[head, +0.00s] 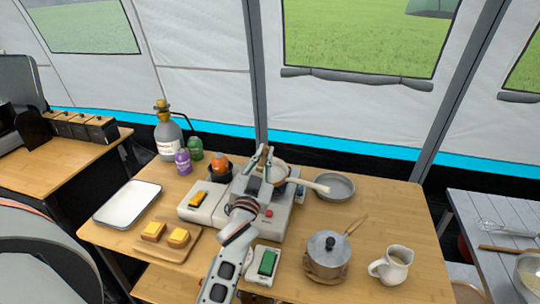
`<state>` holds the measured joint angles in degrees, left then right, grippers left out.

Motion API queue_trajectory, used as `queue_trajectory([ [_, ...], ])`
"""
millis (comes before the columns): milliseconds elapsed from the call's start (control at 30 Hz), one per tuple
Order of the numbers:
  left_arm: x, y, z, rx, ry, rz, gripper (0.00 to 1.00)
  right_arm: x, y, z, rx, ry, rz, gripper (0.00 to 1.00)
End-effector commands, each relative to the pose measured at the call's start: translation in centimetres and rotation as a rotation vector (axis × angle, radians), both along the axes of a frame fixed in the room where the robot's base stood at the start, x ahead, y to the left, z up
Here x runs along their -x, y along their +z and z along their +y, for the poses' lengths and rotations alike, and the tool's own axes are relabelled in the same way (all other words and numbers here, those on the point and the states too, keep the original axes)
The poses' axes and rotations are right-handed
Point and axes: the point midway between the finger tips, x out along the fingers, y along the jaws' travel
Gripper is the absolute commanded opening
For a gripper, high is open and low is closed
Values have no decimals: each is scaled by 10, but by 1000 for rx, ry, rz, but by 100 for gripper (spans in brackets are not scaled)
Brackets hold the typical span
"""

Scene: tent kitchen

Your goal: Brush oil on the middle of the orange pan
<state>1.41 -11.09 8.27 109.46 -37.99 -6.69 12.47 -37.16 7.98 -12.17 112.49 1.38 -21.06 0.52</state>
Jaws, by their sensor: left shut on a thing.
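A pale-rimmed pan (281,170) sits on the right stove unit (284,218), its light handle (312,184) pointing right. Its inside is mostly hidden by my gripper, and I cannot make out its orange colour. My left gripper (264,154) is over the left side of this pan, its fingers pointing up in the picture. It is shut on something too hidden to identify. No oil brush can be clearly told apart. An orange-topped container (219,161) stands in a dark holder behind the stove. My right gripper is not in view.
A grey pan (334,187) lies right of the stove. A lidded pot (327,251) and a white jug (391,265) stand at the front right. Bread on a board (180,254), a white tray (127,203) and bottles (168,139) are on the left. The table's right side is partly clear.

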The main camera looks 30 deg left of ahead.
Motion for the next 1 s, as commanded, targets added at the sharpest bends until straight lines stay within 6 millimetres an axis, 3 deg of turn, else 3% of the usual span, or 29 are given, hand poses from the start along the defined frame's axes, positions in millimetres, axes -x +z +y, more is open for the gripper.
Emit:
queue_trajectory([
  [233,-2,2,19,-4,-1,1,0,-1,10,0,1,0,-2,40],
  [567,-12,-1,20,-2,-3,-1,0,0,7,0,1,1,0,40],
  [1000,-12,-3,-7,-1,-4,1,0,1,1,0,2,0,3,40],
])
